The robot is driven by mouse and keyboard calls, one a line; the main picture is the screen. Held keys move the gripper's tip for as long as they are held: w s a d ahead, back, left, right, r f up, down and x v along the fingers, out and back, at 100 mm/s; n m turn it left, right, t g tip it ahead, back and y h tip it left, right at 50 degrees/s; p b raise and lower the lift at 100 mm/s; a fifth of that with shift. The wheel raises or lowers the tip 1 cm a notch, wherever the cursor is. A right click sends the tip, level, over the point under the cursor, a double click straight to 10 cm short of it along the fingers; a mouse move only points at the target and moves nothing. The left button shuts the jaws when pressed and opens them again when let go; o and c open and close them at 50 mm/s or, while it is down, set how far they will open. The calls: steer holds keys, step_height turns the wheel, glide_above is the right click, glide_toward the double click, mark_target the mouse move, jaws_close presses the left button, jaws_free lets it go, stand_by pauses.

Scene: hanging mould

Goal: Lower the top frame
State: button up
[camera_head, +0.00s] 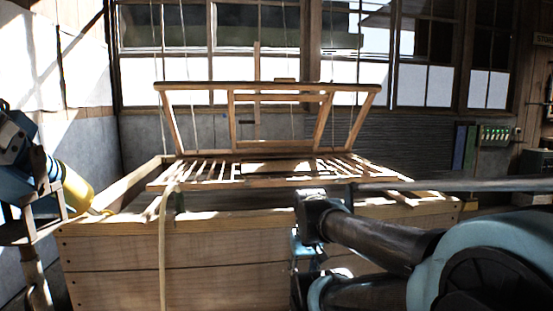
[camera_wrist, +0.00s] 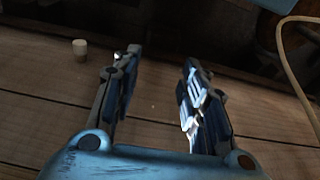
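The top frame (camera_head: 200,87) is a wooden frame with a few inner bars. In the head view it stands raised and tilted up at the back of a slatted wooden frame (camera_head: 162,182), over a large wooden vat (camera_head: 150,255). A small wooden piece (camera_head: 285,80) sits on its upper bar. Cords hang near it. My gripper (camera_wrist: 155,80) shows in the wrist view with its two fingers apart and nothing between them. It points at wooden boards (camera_wrist: 50,115). In the head view my arm crosses in front of the vat, below and apart from the top frame.
A pale hose or cord (camera_head: 162,250) hangs down the vat's front and also shows in the wrist view (camera_wrist: 287,62). A small round peg (camera_wrist: 80,47) is near the boards. A yellow cylinder (camera_head: 76,192) is at the left. Windows and a wall stand behind.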

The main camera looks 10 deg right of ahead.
steer(key=shift+s+r, duration=0.15)
steer(key=shift+r, duration=0.1)
steer(key=c, duration=0.4)
steer(key=r, duration=0.1)
steer(key=w+r, duration=0.2)
steer(key=r, duration=0.1)
steer(key=shift+w+r, duration=0.1)
jaws_close()
steer(key=w+d+r+t, duration=0.1)
steer(key=w+r+t, duration=0.2)
steer(key=w+r, duration=1.8)
steer(key=w+r+t, duration=0.3)
steer(key=w+r, duration=1.4)
steer(key=r, duration=0.7)
steer(key=w+d+r+t, duration=0.1)
steer(key=w+r+t, duration=0.3)
steer(key=w+r, duration=1.65)
steer(key=x, duration=0.7)
steer(key=shift+w+r, duration=0.1)
steer(key=shift+r, duration=0.2)
steer(key=shift+s+f, duration=0.1)
steer(key=shift+s, duration=0.25)
steer(key=shift+s+f, duration=1.05)
steer(key=shift+s, duration=0.1)
